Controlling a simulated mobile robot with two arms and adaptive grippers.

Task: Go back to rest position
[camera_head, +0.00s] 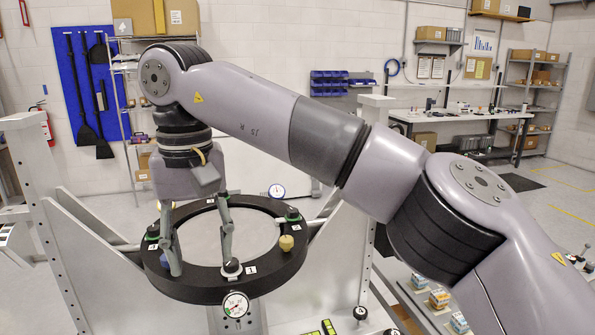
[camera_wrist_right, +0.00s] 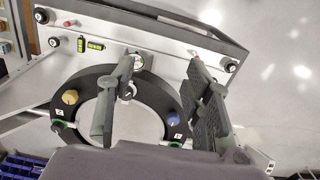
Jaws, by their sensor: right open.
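My right gripper (camera_head: 201,265) hangs pointing down over the black ring (camera_head: 275,277) of the fixture. Its two fingers are wide apart, with nothing between them. In the right wrist view my right gripper (camera_wrist_right: 163,65) shows open, and the ring (camera_wrist_right: 88,84) lies beyond the fingers, partly hidden by one of them. I cannot tell whether the fingers touch the ring. My left gripper is not in view.
The ring carries a yellow knob (camera_head: 286,243) and green-based knobs. A dial gauge (camera_head: 236,304) is at its front. A light metal frame post (camera_head: 50,215) stands at the left. A workbench (camera_head: 455,116) and shelves are far behind.

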